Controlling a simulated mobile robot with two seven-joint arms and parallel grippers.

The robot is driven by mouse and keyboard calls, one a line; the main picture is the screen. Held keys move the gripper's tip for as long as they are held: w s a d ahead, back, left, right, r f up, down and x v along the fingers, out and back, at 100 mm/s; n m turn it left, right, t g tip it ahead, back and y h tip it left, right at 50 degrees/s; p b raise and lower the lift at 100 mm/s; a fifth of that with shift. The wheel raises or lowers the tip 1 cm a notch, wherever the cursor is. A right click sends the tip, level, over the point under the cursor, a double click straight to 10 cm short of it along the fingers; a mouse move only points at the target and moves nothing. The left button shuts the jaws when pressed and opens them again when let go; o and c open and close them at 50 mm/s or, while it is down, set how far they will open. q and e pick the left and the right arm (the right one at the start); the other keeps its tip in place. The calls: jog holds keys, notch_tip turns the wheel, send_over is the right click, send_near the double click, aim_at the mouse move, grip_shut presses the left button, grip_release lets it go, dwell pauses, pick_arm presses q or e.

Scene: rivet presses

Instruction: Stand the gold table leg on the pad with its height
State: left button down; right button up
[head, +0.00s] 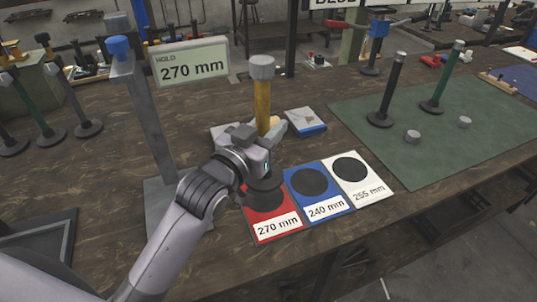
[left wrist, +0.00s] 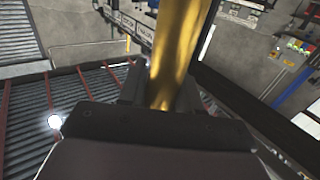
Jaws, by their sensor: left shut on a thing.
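The gold table leg (head: 263,104) is upright with a grey cap at its top. My left gripper (head: 262,136) is shut around it; the gold shaft (left wrist: 180,50) also rises between the jaws in the left wrist view. The leg's dark foot shows below my wrist, over the red pad (head: 252,223) labelled 270 mm. I cannot tell whether the foot touches it. The blue pad (head: 318,203) reads 240 mm and the white pad (head: 370,188) reads 255 mm. The gauge display (head: 190,66) reads "HOLD 270 mm". My right gripper is not in view.
The grey measuring stand (head: 150,120) with a blue top is left of my wrist. A black leg (head: 388,90), a green leg (head: 443,75) and loose grey caps are on the green mat (head: 450,130). More legs (head: 78,95) stand at far left. A small blue-edged box (head: 305,121) lies behind the pads.

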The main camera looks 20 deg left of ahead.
pick_arm(q)
jog(key=shift+f+b, duration=0.35)
jog(key=shift+f, duration=2.65)
jog(key=shift+f, duration=0.2)
jog(key=c, duration=0.8)
grip_release()
jog(key=shift+r, duration=0.15)
jog(key=v, duration=1.2)
jog(key=shift+b, duration=0.3)
jog(key=shift+s, duration=0.1)
